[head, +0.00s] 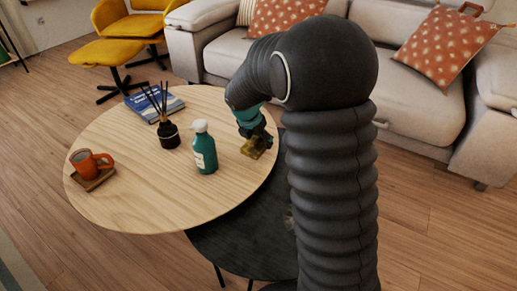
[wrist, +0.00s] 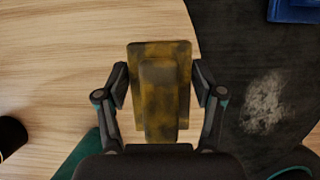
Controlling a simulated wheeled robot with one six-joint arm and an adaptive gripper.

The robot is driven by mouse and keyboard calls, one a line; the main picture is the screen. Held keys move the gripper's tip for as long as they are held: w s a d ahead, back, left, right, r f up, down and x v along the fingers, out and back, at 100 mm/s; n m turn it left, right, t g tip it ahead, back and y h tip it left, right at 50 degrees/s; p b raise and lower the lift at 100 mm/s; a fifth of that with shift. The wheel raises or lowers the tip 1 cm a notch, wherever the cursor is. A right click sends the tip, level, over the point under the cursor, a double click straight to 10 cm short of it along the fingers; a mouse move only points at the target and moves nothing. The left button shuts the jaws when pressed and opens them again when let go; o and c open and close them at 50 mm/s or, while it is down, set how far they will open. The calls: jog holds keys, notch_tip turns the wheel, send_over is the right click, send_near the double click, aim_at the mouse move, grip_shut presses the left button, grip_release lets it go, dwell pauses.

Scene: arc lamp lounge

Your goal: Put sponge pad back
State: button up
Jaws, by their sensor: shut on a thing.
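The sponge pad (wrist: 184,58) is a mottled yellow-brown block with a narrower raised part on top. My gripper (wrist: 161,92) is shut on it, one finger on each side, in the wrist view. In the head view the pad (head: 254,151) shows under my gripper (head: 262,140) at the right side of the light wooden table (head: 130,205). I cannot tell whether it touches the tabletop. My arm hides part of the tables behind it.
A lower dark table (head: 235,240) bears a pale dusty patch (wrist: 262,103) and a blue item (wrist: 294,10).

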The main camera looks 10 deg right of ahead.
aim_at(258, 148)
jog(key=shift+f+b, duration=0.4)
jog(key=shift+f, duration=1.6)
jog(key=shift+f, duration=0.15)
jog(key=o, duration=1.2)
